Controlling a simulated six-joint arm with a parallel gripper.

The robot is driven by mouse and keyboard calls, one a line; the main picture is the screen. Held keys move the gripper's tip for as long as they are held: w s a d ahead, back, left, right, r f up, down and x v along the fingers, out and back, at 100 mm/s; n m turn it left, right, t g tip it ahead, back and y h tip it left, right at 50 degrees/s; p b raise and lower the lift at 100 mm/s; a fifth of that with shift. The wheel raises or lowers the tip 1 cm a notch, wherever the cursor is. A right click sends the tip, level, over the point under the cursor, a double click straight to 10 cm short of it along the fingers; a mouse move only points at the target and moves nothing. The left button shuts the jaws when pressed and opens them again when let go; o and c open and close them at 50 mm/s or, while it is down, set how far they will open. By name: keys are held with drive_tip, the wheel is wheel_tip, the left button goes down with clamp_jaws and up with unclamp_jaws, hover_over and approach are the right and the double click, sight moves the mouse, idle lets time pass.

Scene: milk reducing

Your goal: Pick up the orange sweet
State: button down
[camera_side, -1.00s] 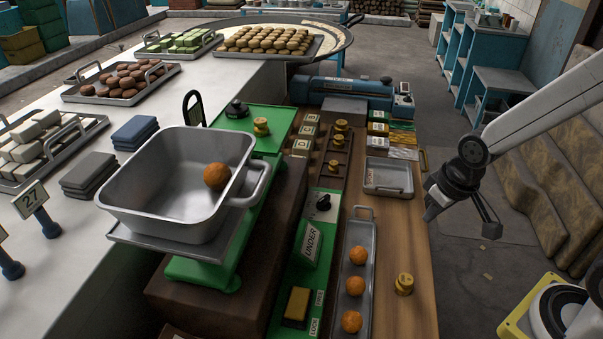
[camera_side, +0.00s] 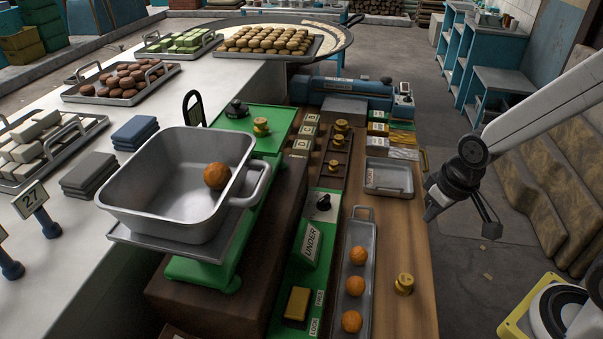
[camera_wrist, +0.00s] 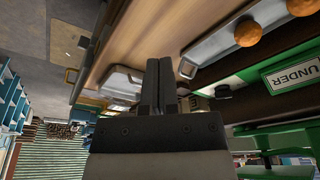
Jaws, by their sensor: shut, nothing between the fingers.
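Three orange sweets lie in a row in a narrow grey tray (camera_side: 362,225) on the wooden bench: a far one (camera_side: 358,256), a middle one (camera_side: 355,286) and a near one (camera_side: 351,321). Another orange sweet (camera_side: 216,176) sits in the big metal pan (camera_side: 150,190) on the green scale. My gripper (camera_side: 432,207) is beside the bench's right edge, apart from the sweets. In the wrist view my gripper (camera_wrist: 158,62) has its fingers together and empty. Two sweets show at the upper right there, one of them whole (camera_wrist: 248,33).
A brass weight (camera_side: 403,284) stands right of the narrow tray. A small empty tray (camera_side: 388,178) lies farther back. A green board with an UNDER sign (camera_side: 312,243) runs left of the sweets. Bare wood lies around the brass weight.

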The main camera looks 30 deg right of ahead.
drive_tip(key=c, duration=0.5)
unclamp_jaws()
drive_tip(key=shift+c, duration=0.2)
drive_tip(key=n+g, duration=0.3)
drive_tip(key=n, duration=1.5)
hover_over(353, 316)
drive_tip(key=shift+f, duration=0.2)
drive_tip(key=shift+f, duration=0.15)
drive_tip(key=shift+f, duration=1.15)
